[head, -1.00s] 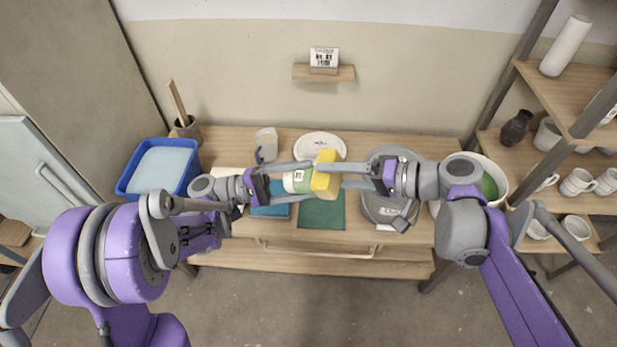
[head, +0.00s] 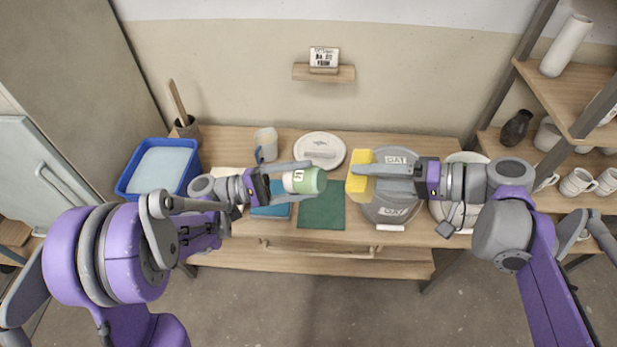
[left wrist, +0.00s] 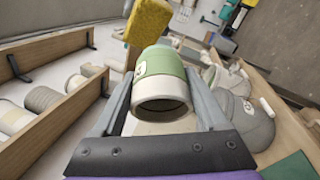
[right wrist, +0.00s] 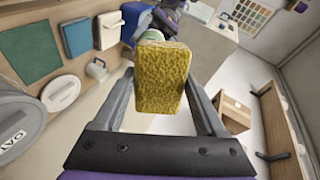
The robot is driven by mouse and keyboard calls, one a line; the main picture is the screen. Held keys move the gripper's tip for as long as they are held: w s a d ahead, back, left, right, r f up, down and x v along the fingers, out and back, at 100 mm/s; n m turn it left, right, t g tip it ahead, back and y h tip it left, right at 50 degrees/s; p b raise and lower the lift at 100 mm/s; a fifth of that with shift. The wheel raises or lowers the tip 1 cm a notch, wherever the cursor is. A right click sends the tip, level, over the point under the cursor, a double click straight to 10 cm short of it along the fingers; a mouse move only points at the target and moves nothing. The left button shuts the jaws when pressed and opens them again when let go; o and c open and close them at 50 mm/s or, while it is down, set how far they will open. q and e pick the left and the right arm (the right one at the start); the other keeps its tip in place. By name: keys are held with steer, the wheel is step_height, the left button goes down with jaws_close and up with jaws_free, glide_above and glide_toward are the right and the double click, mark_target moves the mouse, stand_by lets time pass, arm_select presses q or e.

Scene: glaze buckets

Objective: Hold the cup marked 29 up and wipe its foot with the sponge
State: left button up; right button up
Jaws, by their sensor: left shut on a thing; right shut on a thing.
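A cup (head: 297,182), pale with a green end, is held sideways above the table by my left gripper (head: 308,181), shut on its sides. Its dark mark is too small to read surely. In the left wrist view the cup's open mouth (left wrist: 163,106) faces my wrist, and its green end points away. My right gripper (head: 368,178) is shut on a yellow sponge (head: 357,172). The sponge is right of the cup's green end, with a gap between them. The sponge fills the middle of the right wrist view (right wrist: 163,90) and hides most of the cup.
A blue tub (head: 128,186) stands at the table's left. A green mat (head: 322,212) and a blue item (head: 271,211) lie below the cup. Shelves (head: 560,85) rise at far right.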

steer(key=d, duration=1.2)
